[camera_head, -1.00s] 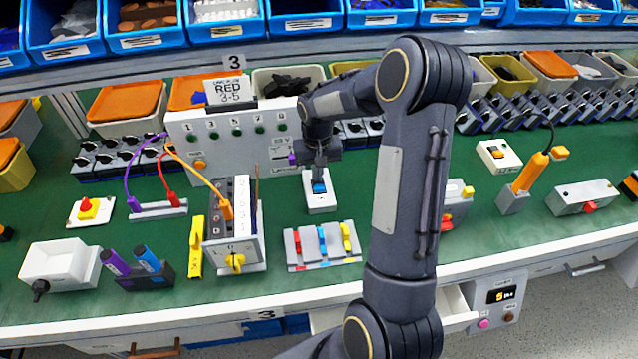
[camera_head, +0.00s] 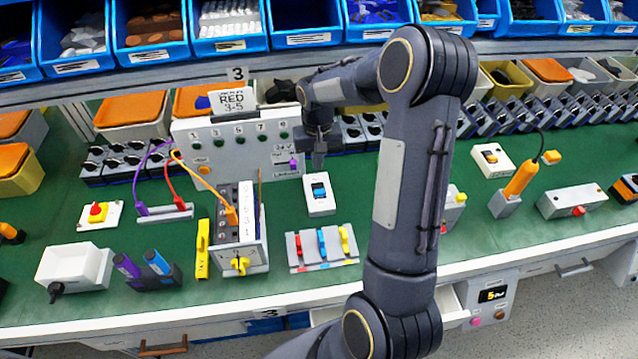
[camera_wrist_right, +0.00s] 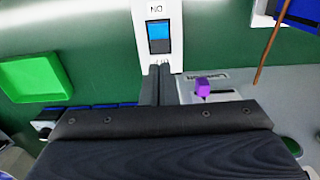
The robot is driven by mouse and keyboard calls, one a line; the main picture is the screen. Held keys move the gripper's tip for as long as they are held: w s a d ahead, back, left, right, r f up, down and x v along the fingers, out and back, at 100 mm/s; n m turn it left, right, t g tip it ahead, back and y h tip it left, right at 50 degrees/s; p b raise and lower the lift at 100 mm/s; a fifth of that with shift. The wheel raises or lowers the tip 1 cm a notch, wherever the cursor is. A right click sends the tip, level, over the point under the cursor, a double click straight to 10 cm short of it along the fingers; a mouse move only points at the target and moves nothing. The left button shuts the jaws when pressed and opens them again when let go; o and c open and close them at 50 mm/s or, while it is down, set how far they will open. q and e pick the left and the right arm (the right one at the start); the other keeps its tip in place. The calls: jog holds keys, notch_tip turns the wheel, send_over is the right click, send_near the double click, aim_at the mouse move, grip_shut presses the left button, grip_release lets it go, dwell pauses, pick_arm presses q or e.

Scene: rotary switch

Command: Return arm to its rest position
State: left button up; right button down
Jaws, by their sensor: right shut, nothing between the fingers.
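My right gripper (camera_head: 319,163) is shut and empty. It hangs just behind and above the small white switch box with a blue rocker (camera_head: 319,191), with a small gap between the fingertips and the rocker in the head view. My right arm rises from the bottom and bends over the bench. The rotary switch box with a yellow knob (camera_head: 240,265) stands left of the gripper. My left gripper is out of view.
A grey-white panel (camera_head: 225,152) with green buttons stands behind, with a purple lever (camera_wrist_right: 203,86) near the fingers. Red, blue and yellow levers (camera_head: 322,245) sit in front. Blue bins (camera_head: 225,30) line the shelf above.

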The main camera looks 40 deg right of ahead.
jog(key=shift+r, duration=0.2)
dwell(0.4)
jog(key=s+a+r+n+t+y, duration=0.2)
jog(key=s+a+r+t, duration=0.1)
jog(key=s+a+r, duration=0.7)
jog(key=s+a+r+n+t+y, duration=0.1)
jog(key=s+a+r+n+t, duration=0.1)
jog(key=s+a, duration=0.6)
jog(key=s, duration=0.4)
jog(key=shift+s+r+t+y, duration=0.25)
jog(key=shift+t+y, duration=0.05)
jog(key=shift+y, duration=0.1)
